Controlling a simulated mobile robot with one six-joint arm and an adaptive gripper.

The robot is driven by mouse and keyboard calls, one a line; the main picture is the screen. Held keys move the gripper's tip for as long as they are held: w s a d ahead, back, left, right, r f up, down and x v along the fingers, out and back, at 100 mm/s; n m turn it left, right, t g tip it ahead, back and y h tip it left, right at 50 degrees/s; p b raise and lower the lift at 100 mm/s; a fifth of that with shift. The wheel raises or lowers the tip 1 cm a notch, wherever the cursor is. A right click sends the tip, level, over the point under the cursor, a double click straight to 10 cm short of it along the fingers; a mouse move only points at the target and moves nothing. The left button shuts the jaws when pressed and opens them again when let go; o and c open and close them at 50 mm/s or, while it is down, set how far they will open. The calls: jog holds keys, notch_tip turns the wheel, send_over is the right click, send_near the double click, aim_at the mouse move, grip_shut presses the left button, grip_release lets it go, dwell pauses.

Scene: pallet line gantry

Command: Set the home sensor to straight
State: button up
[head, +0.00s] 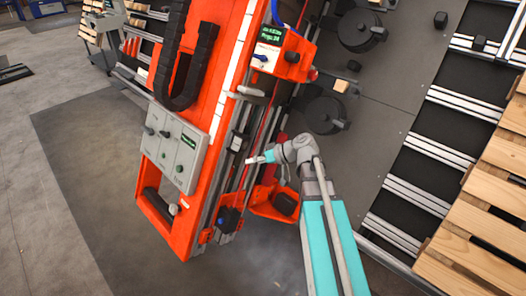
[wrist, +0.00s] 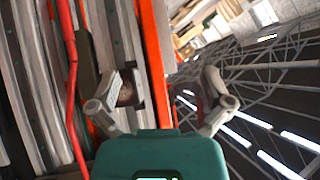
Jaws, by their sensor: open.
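My gripper (head: 252,160) is in front of the rails of the orange gantry column (head: 217,125) in the head view. In the wrist view my gripper (wrist: 160,95) has its two fingers spread wide with nothing held between them. A small dark block (wrist: 127,93) shows beside the left finger, close to the rails; I cannot tell whether they touch.
A grey control panel (head: 174,149) with knobs is on the column's left. An orange box with a green display (head: 270,38) is higher up. A blue-and-black fitting (head: 229,218) is low on the rails. Wooden pallets (head: 490,215) stand at right. A red cable (wrist: 70,75) runs along the rails.

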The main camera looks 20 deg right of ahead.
jog(key=s+r+m+g+h+p, duration=0.4)
jog(key=s+r+h+p, duration=0.6)
jog(key=p, duration=1.2)
jog(key=s+r+g, duration=0.1)
jog(key=s+r, duration=0.1)
jog(key=s, duration=0.1)
jog(key=shift+s+a+r, duration=0.3)
jog(key=shift+a, duration=0.05)
dwell(0.5)
